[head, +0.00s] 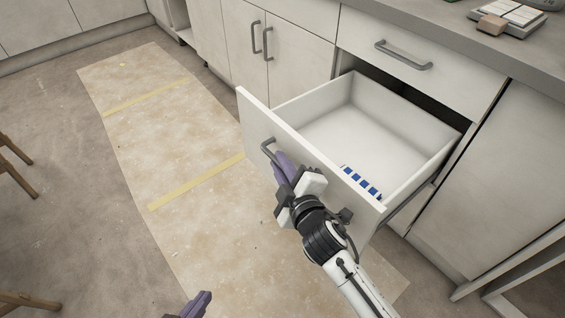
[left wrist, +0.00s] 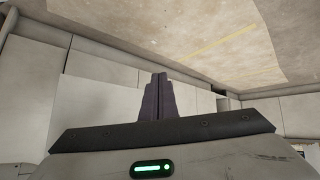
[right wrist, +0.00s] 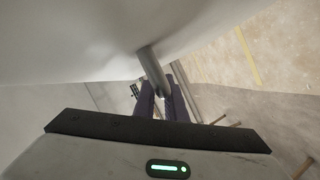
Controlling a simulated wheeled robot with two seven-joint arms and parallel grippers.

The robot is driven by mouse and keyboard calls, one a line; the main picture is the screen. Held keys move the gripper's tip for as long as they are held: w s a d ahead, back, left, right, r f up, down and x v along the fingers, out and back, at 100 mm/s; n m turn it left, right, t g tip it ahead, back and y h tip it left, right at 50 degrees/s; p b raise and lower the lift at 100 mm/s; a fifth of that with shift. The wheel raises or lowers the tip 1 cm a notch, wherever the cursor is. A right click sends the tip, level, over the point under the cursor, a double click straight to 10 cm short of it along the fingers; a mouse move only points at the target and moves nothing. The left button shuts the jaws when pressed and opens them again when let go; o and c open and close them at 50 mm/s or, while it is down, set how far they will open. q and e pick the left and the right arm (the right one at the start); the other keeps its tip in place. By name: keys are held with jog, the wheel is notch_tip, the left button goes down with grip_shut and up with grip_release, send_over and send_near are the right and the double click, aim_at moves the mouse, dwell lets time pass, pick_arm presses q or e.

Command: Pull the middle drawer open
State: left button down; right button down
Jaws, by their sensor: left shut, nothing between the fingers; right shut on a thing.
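The middle drawer (head: 372,128) stands pulled well out from the cabinet, below a closed drawer. Its inside is white, with a blue-and-white striped thing (head: 361,182) lying near the front panel. My right gripper (head: 280,158) is at the left part of the front panel, shut on the grey bar handle (head: 268,151). In the right wrist view the handle (right wrist: 152,68) runs between the purple fingers (right wrist: 161,92). My left gripper (head: 203,299) shows only in part at the bottom edge of the head view. In the left wrist view its fingers (left wrist: 159,78) are together and empty.
A closed upper drawer with a grey handle (head: 403,55) and cabinet doors (head: 277,45) surround the open drawer. The countertop (head: 450,45) holds a few items at the top right. A beige floor patch (head: 165,130) with yellow strips lies clear at left. Wooden legs (head: 15,165) stand at the left edge.

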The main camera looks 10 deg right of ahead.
jog(key=c, duration=1.8)
grip_release()
jog(key=shift+r, duration=0.15)
jog(key=shift+r+p, duration=0.3)
jog(key=shift+r, duration=0.05)
notch_tip(320, 180, up, 8)
jog(key=p, duration=0.3)
jog(key=shift+r, duration=0.45)
jog(key=shift+r+p, duration=0.15)
jog(key=shift+p, duration=0.15)
pick_arm(q)
jog(key=shift+s+a+r+g, duration=0.2)
jog(key=shift+a+r+g, duration=0.1)
jog(key=shift+r, duration=0.4)
jog(key=shift+r, duration=0.1)
